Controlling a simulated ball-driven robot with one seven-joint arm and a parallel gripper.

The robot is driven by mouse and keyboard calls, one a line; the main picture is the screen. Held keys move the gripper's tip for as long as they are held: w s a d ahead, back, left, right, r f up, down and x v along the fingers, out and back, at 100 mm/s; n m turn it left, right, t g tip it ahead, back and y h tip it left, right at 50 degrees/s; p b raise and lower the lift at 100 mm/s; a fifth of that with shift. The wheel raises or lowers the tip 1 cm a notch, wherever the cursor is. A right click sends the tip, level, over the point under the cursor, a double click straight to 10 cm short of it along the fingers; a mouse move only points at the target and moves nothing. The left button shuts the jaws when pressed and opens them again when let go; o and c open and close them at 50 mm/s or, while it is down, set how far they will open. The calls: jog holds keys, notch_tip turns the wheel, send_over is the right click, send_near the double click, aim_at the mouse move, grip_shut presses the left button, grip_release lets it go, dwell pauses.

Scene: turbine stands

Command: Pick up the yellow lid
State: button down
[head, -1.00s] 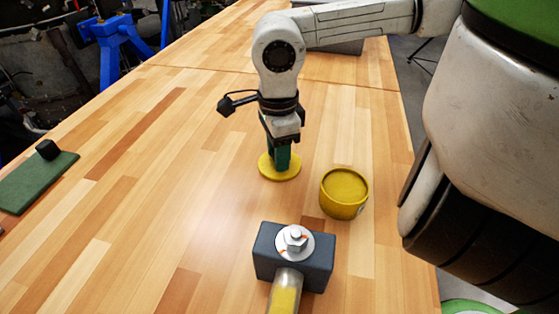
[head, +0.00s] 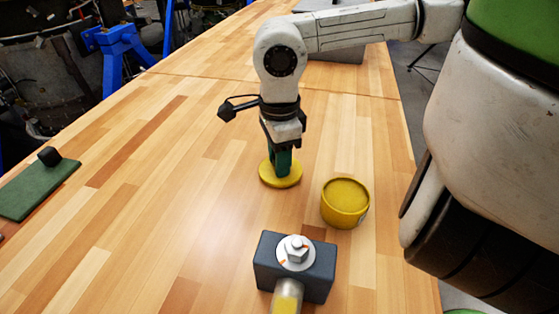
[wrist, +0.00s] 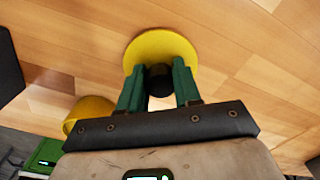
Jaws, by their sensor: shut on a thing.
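The yellow lid (head: 266,178) is a flat round disc on the wooden table in the head view, with my gripper (head: 281,172) standing upright over it. In the wrist view the lid (wrist: 160,46) lies beyond the green fingers of my gripper (wrist: 159,88), which are shut on its dark knob (wrist: 159,78). Whether the lid touches the table or is slightly off it, I cannot tell. A round yellow container (head: 345,203) stands to the right of the lid; part of it shows at the left in the wrist view (wrist: 88,112).
A dark block with a bolt and washer (head: 294,268) and a pale handle stands in front. A green plate (head: 38,188) with a black knob lies at the far left. The table (head: 150,210) is clear between them. A grey object (head: 335,50) is behind my arm.

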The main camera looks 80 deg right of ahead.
notch_tip(320, 180, up, 2)
jog(key=shift+r, duration=0.15)
jog(key=s+a+r, duration=0.7)
jog(key=s+r, duration=0.3)
jog(key=s, duration=0.1)
jog(key=shift+s+a+p, duration=0.3)
jog(key=shift+s+a, duration=0.05)
jog(key=shift+a, duration=0.05)
jog(key=c, duration=1.4)
grip_release()
grip_shut()
jog(key=shift+w, duration=0.1)
